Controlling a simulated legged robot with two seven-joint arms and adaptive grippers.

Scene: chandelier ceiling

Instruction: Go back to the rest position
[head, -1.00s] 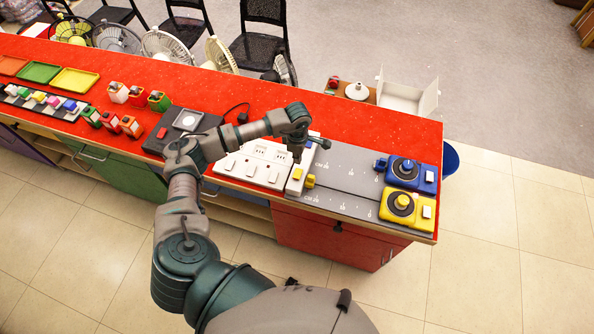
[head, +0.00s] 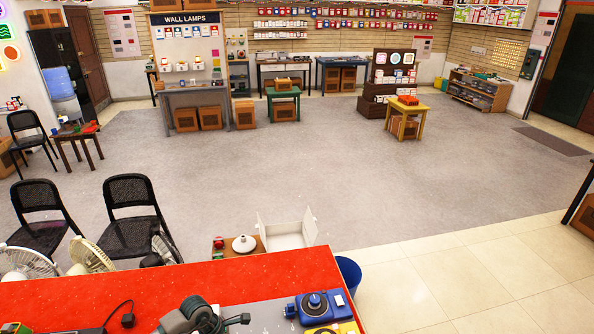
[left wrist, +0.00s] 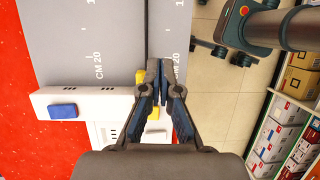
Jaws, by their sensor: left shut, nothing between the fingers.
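My left gripper (left wrist: 159,76) is shut and empty in the left wrist view, its fingertips together. It is over the seam of the grey scale board (left wrist: 100,40), beside the edge of a white switch block (left wrist: 85,101). The block carries a blue switch (left wrist: 62,110). A yellow knob (left wrist: 140,77) is partly hidden behind the fingers. I cannot tell how far above the block the fingertips are. My right gripper is in neither view.
The red counter (head: 200,283) fills the lower left. A blue unit with a dial (head: 318,304) sits at its right end. A white open box (head: 288,233) and a blue bin (head: 348,272) stand beyond. Black chairs (head: 135,205) are at the left.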

